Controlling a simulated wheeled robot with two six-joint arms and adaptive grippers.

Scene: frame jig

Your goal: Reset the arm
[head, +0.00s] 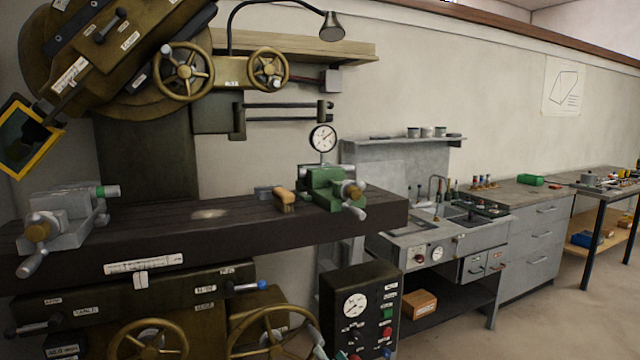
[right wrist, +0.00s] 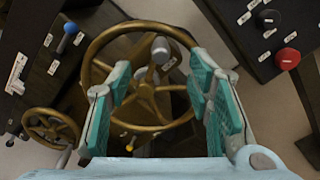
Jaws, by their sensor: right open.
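My right gripper (right wrist: 160,78) is open in the right wrist view, with its teal-padded fingers spread apart and nothing held between them. A large brass handwheel (right wrist: 96,72) with a grey handle (right wrist: 161,52) lies behind the fingers, and its rim and spokes show between them. I cannot tell whether the fingers touch the wheel. In the head view a brass handwheel (head: 270,292) shows at the bottom, partly cut off. My left gripper is in neither view.
A machine table (head: 240,234) carries a grey vise (head: 62,212) and a green vise (head: 325,186). A black control box (head: 358,280) stands beside the handwheels. A sink bench (head: 425,240) stands behind to the right. Open floor (head: 560,325) lies at the right.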

